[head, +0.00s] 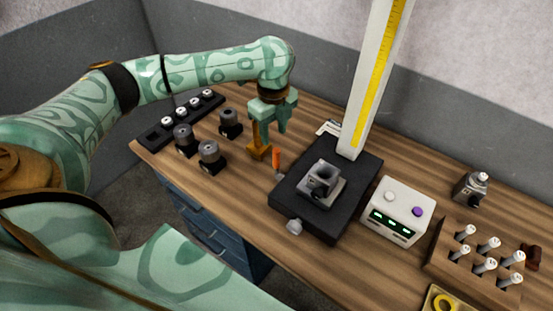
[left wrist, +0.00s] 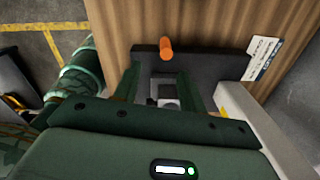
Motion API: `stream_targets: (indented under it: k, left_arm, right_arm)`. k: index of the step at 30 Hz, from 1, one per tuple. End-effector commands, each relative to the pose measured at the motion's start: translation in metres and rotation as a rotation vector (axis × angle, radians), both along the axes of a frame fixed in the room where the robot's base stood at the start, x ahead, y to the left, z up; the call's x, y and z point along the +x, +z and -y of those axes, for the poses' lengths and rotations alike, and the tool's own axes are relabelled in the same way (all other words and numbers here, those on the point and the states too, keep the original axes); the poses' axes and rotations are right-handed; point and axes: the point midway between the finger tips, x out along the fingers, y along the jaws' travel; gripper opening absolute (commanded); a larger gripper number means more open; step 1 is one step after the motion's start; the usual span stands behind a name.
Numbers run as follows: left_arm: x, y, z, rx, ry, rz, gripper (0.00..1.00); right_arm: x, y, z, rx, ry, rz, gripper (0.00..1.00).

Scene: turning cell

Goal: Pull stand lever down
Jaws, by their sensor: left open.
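The stand lever, with an orange grip (head: 277,158), sticks up at the left side of the black stand base (head: 343,172). The orange grip also shows in the left wrist view (left wrist: 166,48), just beyond and between my fingers. My left gripper (head: 269,136) is open and points down, close to the lever. In the left wrist view my two green fingers (left wrist: 158,88) are spread apart with nothing between their tips. I cannot tell from these views whether a finger touches the grip. My right gripper is not in view.
A white column (head: 375,75) with a yellow scale rises from the stand. Several dark cylindrical holders (head: 209,155) stand to the left. A white box with displays (head: 397,212) and a wooden rack (head: 460,262) stand to the right. The bench's front edge is near.

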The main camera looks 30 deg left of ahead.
Motion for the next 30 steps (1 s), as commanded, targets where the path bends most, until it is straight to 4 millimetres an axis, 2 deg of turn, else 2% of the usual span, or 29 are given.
stream_targets:
  k: [1, 5, 10, 13, 18, 27, 28, 30]
  left_arm:
    - [0.000, -0.019, 0.001, 0.000, 0.000, -0.006, 0.41]
    - [0.001, -0.054, 0.001, 0.000, 0.000, -0.006, 0.41]
    - [0.002, -0.091, 0.001, 0.000, 0.000, -0.004, 0.41]
    - [0.002, -0.107, 0.001, 0.000, 0.000, -0.003, 0.41]
    - [0.002, -0.120, 0.001, -0.001, -0.001, -0.001, 0.41]
    - [0.002, -0.122, 0.001, 0.000, -0.001, 0.000, 0.41]
    - [0.002, -0.122, 0.001, 0.000, -0.001, 0.000, 0.36]
    - [0.002, -0.122, 0.001, 0.000, -0.001, 0.000, 0.16]
  right_arm:
    - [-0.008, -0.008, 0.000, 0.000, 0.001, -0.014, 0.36]
    - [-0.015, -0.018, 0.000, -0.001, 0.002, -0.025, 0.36]
    - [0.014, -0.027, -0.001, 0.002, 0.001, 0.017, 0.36]
    - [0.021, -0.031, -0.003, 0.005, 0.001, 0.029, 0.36]
    - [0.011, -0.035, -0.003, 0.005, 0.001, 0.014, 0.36]
    - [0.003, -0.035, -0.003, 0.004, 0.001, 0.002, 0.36]
    - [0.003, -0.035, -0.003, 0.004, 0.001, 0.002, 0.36]
    - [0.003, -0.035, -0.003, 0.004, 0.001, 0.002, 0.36]
